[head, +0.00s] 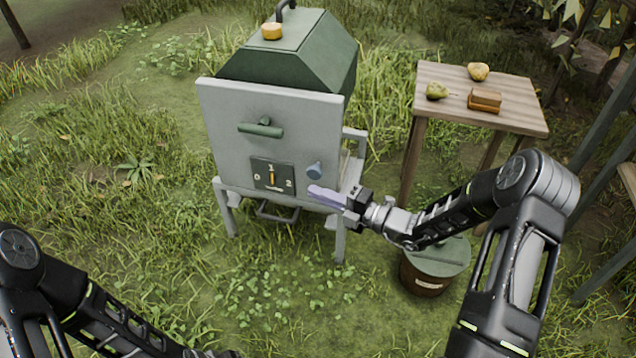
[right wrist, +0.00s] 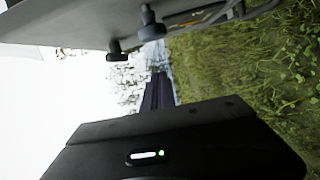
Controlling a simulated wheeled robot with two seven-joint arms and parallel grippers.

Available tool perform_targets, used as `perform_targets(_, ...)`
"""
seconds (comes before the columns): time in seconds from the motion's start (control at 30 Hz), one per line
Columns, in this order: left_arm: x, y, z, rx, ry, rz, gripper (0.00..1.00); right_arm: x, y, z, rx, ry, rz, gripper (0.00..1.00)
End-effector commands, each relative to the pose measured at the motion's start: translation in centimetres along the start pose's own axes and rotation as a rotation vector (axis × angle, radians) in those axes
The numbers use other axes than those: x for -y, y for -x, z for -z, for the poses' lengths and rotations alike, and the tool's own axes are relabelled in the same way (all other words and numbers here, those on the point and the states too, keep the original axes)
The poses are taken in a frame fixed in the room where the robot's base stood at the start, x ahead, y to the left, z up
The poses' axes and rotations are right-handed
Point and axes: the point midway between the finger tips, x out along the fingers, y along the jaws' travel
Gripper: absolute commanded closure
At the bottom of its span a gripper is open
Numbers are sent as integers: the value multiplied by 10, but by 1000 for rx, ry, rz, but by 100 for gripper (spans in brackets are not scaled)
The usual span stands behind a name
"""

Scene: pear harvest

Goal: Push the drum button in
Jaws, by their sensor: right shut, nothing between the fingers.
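The grey machine (head: 225,115) with a green hood stands at the centre of the head view. A blue-grey round button (head: 314,170) sticks out low on the right of its front panel, apparently the drum button. My right gripper (head: 318,193) is shut and empty, its lavender fingers pointing left just below the button. I cannot tell whether they touch the panel. The right wrist view shows the dark fingers (right wrist: 158,92) and two dark pegs below a grey panel. My left arm runs along the bottom left; its fingers are out of the picture.
A dial plate (head: 272,175) marked 0, 1, 2 and a green handle (head: 261,129) are on the front panel. A wooden table (head: 440,80) with pears and a small wooden block stands at right. A lidded bucket (head: 425,280) stands below my right arm. Grass lies in front.

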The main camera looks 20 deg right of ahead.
Motion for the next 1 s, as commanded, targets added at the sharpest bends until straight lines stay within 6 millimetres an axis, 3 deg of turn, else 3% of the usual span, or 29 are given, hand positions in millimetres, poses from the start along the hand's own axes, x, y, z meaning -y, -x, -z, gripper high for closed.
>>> perform_targets(0.2,-7,19,-1,8,-3,-1,35,-3,51,-2,7,1,2,100)
perform_targets(0.4,-9,26,-3,13,-4,-2,35,-2,81,-1,4,2,1,100)
perform_targets(0.57,-10,27,-3,15,-5,-2,35,0,89,0,2,2,0,100)
perform_targets(1.0,-10,26,-3,15,-4,-3,35,0,89,0,1,2,0,100)
